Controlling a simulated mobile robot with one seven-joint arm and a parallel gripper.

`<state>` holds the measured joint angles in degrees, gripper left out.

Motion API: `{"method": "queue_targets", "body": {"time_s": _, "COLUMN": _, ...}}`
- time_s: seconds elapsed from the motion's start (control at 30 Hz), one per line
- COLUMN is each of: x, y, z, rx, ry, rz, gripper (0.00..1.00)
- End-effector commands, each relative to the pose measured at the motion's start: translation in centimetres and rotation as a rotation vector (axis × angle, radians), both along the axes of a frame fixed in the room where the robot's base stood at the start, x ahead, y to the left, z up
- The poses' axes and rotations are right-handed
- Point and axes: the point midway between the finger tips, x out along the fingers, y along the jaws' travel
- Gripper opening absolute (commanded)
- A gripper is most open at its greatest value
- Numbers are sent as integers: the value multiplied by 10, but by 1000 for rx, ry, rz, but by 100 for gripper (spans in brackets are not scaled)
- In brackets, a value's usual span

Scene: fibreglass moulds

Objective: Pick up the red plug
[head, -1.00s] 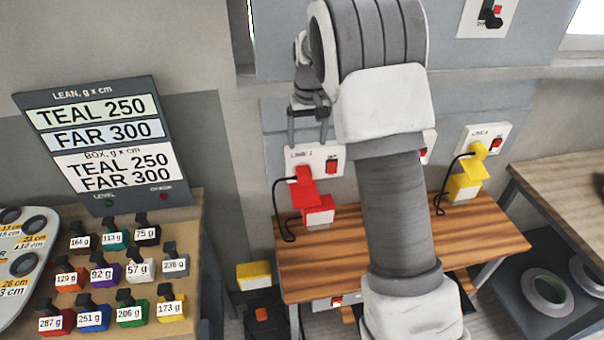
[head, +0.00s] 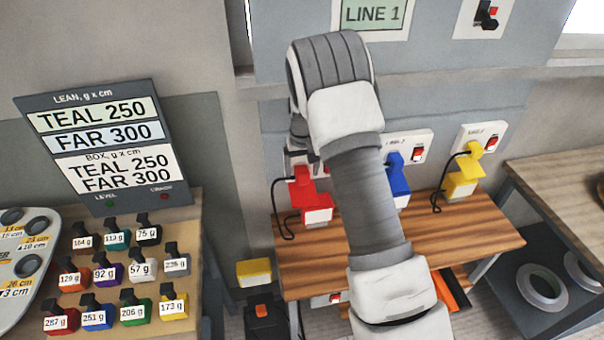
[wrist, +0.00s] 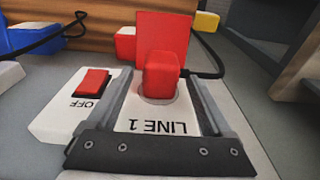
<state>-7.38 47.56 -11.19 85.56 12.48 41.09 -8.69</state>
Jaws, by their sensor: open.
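The red plug (head: 303,187) sits in the LINE 1 socket on the wall plate, with a dark cord leaving it. In the wrist view the red plug (wrist: 161,73) stands between the two fingers of my gripper (wrist: 163,80). The fingers are apart on either side of it, with gaps showing, and lie over the LINE 1 plate (wrist: 150,120). In the head view my gripper is mostly hidden behind my arm, close by the plug.
A red rocker switch (wrist: 93,82) marked OFF is beside the plug. A red and white block (head: 318,208) is just below it. A blue plug (head: 398,175) and a yellow plug (head: 475,155) are to the right. A wooden bench (head: 310,262) lies below.

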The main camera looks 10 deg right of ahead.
Motion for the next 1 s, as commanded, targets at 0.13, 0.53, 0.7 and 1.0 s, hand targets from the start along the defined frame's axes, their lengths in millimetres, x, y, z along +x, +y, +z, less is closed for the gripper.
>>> {"method": "queue_targets", "body": {"time_s": 0.13, "x": 0, "y": 0, "z": 0, "rx": 0, "ry": -1, "rz": 0, "gripper": 85}}
{"method": "queue_targets", "body": {"time_s": 0.53, "x": 0, "y": 0, "z": 0, "rx": 1, "ry": 0, "rz": 0, "gripper": 22}}
{"method": "queue_targets", "body": {"time_s": 0.7, "x": 0, "y": 0, "z": 0, "rx": 1, "ry": 0, "rz": 0, "gripper": 0}}
{"method": "queue_targets", "body": {"time_s": 1.0, "x": 0, "y": 0, "z": 0, "rx": 1, "ry": 0, "rz": 0, "gripper": 0}}
